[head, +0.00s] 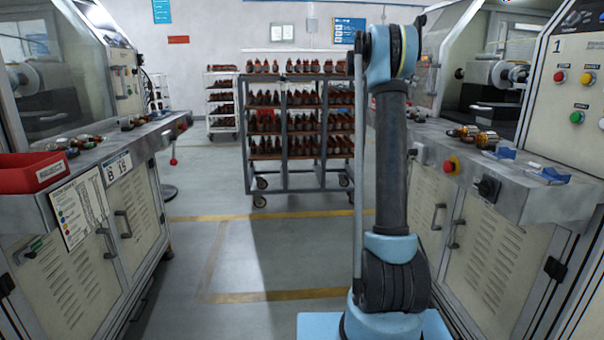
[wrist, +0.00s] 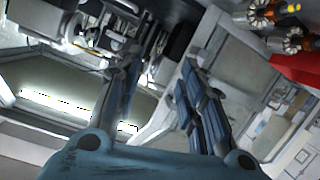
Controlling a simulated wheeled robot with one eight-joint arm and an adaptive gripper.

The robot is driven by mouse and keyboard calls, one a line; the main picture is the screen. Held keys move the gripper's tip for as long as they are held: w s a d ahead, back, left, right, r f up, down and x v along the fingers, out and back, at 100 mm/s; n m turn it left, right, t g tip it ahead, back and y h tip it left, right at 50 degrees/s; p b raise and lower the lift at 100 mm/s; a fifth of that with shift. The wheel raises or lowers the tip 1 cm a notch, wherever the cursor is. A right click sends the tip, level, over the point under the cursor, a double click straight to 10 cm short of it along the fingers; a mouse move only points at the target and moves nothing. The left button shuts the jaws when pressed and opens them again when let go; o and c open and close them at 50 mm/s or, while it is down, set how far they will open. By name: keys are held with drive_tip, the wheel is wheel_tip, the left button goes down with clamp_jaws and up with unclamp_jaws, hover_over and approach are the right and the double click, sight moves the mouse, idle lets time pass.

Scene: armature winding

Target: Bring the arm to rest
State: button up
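My arm (head: 393,160) stands upright in the head view, to the right of the middle, with its elbow near the top edge. My gripper is not clearly visible there. In the wrist view my gripper (wrist: 160,68) has its two dark fingers apart, with a clear gap and nothing seen between them. The view past the fingers is tilted and shows machine parts and pale panels. Nothing touches the fingers as far as I can see.
Winding machines with worktops flank the aisle on the left (head: 110,150) and right (head: 540,190). A red tray (head: 30,172) and several armatures (head: 75,143) lie on the left worktop; more armatures (head: 475,137) lie on the right. A loaded rack trolley (head: 300,172) stands ahead; the floor between is clear.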

drive_tip(key=s+a+f+n+y, duration=0.25)
drive_tip(key=s+a+f, duration=0.2)
drive_tip(key=s, duration=0.65)
drive_tip(key=s+a+f+n+y, duration=0.2)
drive_tip(key=s+a+f+y, duration=0.3)
drive_tip(key=s, duration=0.6)
drive_tip(key=s+a+f+n, duration=0.3)
drive_tip(key=s+f, duration=0.4)
drive_tip(key=s, duration=0.4)
drive_tip(key=s+a+f+n+y, duration=0.2)
drive_tip(key=s+a+f, duration=0.2)
drive_tip(key=s+f, duration=0.4)
drive_tip(key=s+a+f+n+y, duration=0.2)
drive_tip(key=s+a+f, duration=0.3)
drive_tip(key=s+f, duration=0.4)
drive_tip(key=s+a+f+n+y, duration=0.2)
drive_tip(key=s+a+f, duration=0.3)
drive_tip(key=s+f, duration=0.3)
drive_tip(key=shift+s+a+f+n+t+y, duration=0.25)
drive_tip(key=shift+s+f+n+t+y, duration=0.1)
drive_tip(key=shift+s+y, duration=0.3)
drive_tip(key=shift+w+f, duration=0.2)
drive_tip(key=shift+w, duration=0.3)
drive_tip(key=shift+s, duration=0.1)
drive_tip(key=shift+c, duration=0.8)
